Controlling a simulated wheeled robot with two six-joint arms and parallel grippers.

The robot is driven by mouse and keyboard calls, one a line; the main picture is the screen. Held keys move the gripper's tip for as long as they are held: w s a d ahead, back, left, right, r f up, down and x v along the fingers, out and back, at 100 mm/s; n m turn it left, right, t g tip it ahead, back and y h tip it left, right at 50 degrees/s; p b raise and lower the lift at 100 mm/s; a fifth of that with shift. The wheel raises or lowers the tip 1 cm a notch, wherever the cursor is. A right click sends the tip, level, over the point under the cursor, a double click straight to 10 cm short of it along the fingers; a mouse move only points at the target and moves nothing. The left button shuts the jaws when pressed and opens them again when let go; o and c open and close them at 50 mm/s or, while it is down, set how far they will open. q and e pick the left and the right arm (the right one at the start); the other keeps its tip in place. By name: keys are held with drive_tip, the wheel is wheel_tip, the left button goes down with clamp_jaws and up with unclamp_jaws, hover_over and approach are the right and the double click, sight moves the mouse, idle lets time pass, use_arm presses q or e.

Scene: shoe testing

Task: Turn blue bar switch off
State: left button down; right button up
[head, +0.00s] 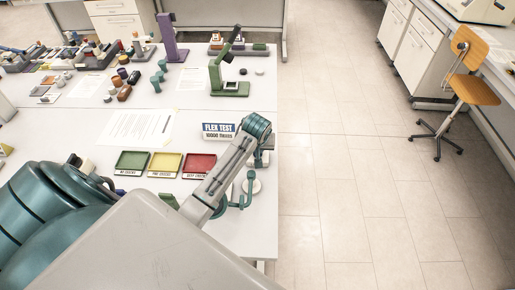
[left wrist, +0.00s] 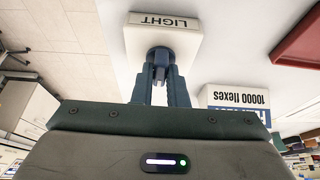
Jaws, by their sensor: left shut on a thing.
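The white switch box labelled LIGHT (left wrist: 165,35) is at the top middle of the left wrist view, its lettering upside down. The blue bar switch (left wrist: 161,53) sticks out of its face toward my gripper. My left gripper (left wrist: 160,78) has its dark teal fingers closed on the bar, which is partly hidden between them. In the head view my left arm reaches over the right edge of the table. I cannot make out the switch or the fingertips clearly there. My right gripper is in neither view.
The FLEX TEST sign (head: 219,131) stands close to my arm. Green (head: 132,161), yellow (head: 165,163) and red (head: 198,164) trays lie left of it. A green stand (head: 229,88) and small parts are farther back. Open floor (head: 340,180) lies right of the table.

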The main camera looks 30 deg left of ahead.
use_arm(q)
drive_tip(key=shift+r, duration=0.15)
drive_tip(key=c, duration=1.4)
unclamp_jaws()
drive_tip(key=shift+c, duration=0.2)
drive_tip(key=b+v, duration=0.3)
drive_tip(key=v, duration=0.7)
drive_tip(key=shift+r, duration=0.35)
drive_tip(key=shift+s+d+f, duration=0.1)
drive_tip(key=shift+s+d, duration=0.05)
